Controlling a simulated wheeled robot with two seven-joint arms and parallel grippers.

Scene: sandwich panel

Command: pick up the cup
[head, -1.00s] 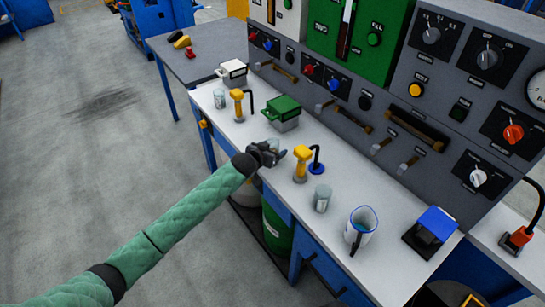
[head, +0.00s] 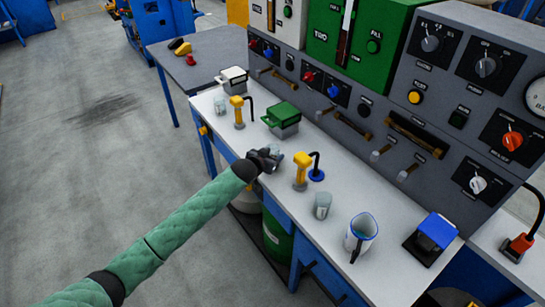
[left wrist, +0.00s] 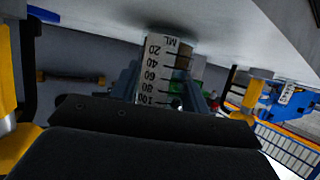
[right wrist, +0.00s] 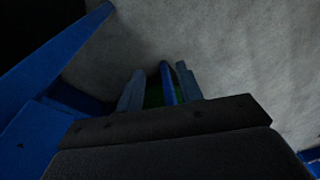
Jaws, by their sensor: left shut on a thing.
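My left gripper (head: 269,158) is at the front edge of the white bench top, in front of a green-lidded box. In the left wrist view its two fingers (left wrist: 171,92) stand on either side of a cup (left wrist: 163,60) with a printed ML scale, and it is shut on this cup. The cup looks upside down in that view, close to the pale bench surface. In the head view the gripper hides most of it. My right gripper (right wrist: 160,85) shows only in the right wrist view. Its fingers are apart, with a blue bar visible between them.
A yellow-handled tap (head: 301,170) stands just right of my left gripper. Further right are another small clear cup (head: 322,205), a blue-rimmed jug (head: 361,236) and a blue-topped block (head: 435,228). The green-lidded box (head: 282,118) is behind the gripper. The control panel rises behind.

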